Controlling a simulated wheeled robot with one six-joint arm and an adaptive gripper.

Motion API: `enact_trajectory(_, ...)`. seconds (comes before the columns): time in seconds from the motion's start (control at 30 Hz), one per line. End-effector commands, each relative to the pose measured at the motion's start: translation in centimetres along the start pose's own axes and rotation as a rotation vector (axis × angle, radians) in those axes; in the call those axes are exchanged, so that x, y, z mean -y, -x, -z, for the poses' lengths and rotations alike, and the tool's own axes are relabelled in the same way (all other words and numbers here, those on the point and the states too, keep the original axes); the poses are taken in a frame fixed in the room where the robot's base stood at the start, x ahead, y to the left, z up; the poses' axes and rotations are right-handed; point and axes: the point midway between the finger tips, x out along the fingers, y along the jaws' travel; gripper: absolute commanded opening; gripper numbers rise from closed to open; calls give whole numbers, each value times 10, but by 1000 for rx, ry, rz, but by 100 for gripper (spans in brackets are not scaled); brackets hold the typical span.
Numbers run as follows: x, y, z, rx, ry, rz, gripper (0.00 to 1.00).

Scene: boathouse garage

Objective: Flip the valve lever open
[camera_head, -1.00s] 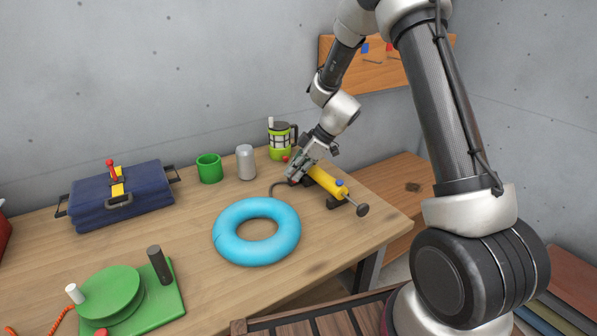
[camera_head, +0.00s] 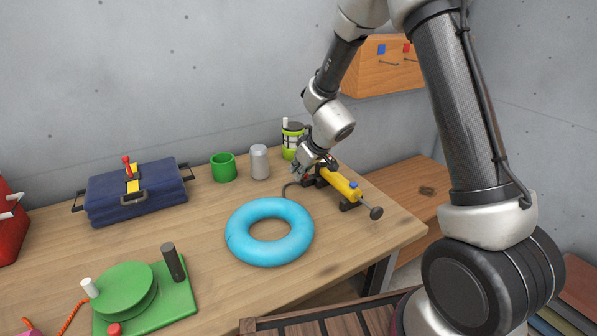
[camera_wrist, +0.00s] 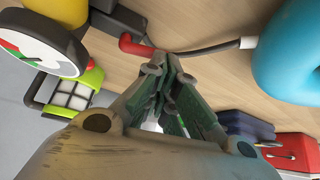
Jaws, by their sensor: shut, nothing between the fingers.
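The yellow hand pump (camera_head: 340,183) lies on black supports near the right end of the workbench. Its far end is partly hidden by my gripper (camera_head: 302,170). In the wrist view, a red lever-like piece (camera_wrist: 134,46) sticks out beside the dark hose, near the yellow body (camera_wrist: 59,10) and a round gauge (camera_wrist: 32,42); I take it for the valve lever. My gripper (camera_wrist: 165,75) is shut and empty, its fingertips close to the red piece in the picture. I cannot tell whether they touch it.
A blue swim ring (camera_head: 235,235) lies in front of the pump, joined to the hose. A green lantern-like object (camera_head: 289,152), a grey can (camera_head: 260,162) and a green mug (camera_head: 223,168) stand behind. A blue toolbox (camera_head: 155,202) and green winch (camera_head: 150,310) are left.

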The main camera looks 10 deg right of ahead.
Motion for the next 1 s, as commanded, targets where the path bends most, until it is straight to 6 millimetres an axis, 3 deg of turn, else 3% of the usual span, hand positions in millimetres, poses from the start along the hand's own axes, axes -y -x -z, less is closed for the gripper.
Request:
enact_trajectory(0.83, -16, 1, -1, 0, 3, 3, 0)
enact_trajectory(1.0, -19, 15, -1, -3, 3, 1, 0)
